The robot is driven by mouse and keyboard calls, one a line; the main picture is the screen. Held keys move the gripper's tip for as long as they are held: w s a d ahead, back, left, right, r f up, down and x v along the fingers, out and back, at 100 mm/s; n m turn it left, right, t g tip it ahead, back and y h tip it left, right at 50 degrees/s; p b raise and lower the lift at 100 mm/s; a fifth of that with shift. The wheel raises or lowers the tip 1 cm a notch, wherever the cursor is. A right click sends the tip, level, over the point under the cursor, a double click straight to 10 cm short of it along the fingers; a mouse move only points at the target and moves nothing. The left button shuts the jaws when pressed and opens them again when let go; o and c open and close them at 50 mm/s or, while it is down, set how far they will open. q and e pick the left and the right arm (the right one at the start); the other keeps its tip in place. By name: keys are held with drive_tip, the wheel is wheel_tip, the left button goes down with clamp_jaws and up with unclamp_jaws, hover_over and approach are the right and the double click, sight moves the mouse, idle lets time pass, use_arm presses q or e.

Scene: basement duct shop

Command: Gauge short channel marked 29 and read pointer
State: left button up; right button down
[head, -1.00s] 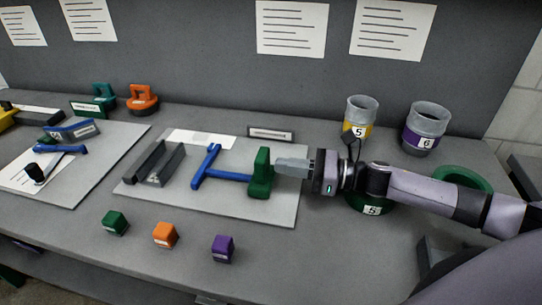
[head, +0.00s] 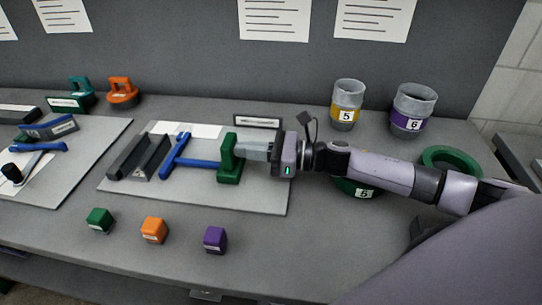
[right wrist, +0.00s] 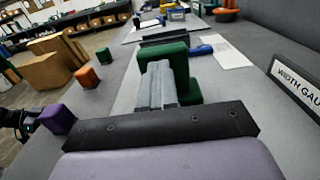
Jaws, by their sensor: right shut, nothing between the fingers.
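A dark grey channel (head: 152,157) lies on the light grey board (head: 255,200); a small mark on its near end is too small to read. Right of it is a gauge with a blue T-shaped bar (head: 178,160) and an upright green block (head: 229,165) at its right end. My right gripper (head: 240,150) is shut and empty, its fingers at the right side of the green block; whether they touch it I cannot tell. In the right wrist view the fingers (right wrist: 163,90) point at the green block (right wrist: 162,55). No pointer reading is visible. My left gripper is not identifiable.
A width gauge sign (right wrist: 298,88) stands behind the board. Green (head: 99,220), orange (head: 154,230) and purple (head: 215,239) blocks stand along the front. Cups marked 5 (head: 346,115) and 6 (head: 407,122) stand at the back right. Another board (head: 95,150) with tools is left.

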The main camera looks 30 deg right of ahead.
sight(222, 147)
drive_tip(key=b+x, duration=0.1)
drive_tip(key=x, duration=0.4)
drive_tip(key=shift+w+a+f, duration=0.1)
drive_tip(key=shift+w+a, duration=0.1)
drive_tip(key=shift+a, duration=0.05)
drive_tip(key=shift+r, duration=0.2)
drive_tip(key=shift+s+d+f, duration=0.15)
drive_tip(key=shift+s+d, duration=0.1)
drive_tip(key=shift+d, duration=0.1)
drive_tip(key=b+v, duration=0.1)
drive_tip(key=v, duration=0.4)
drive_tip(key=shift+s+d+b, duration=0.1)
drive_tip(key=shift+d+b, duration=0.05)
drive_tip(key=shift+b, duration=0.15)
drive_tip(key=shift+s+d, duration=0.35)
drive_tip(key=shift+d, duration=0.15)
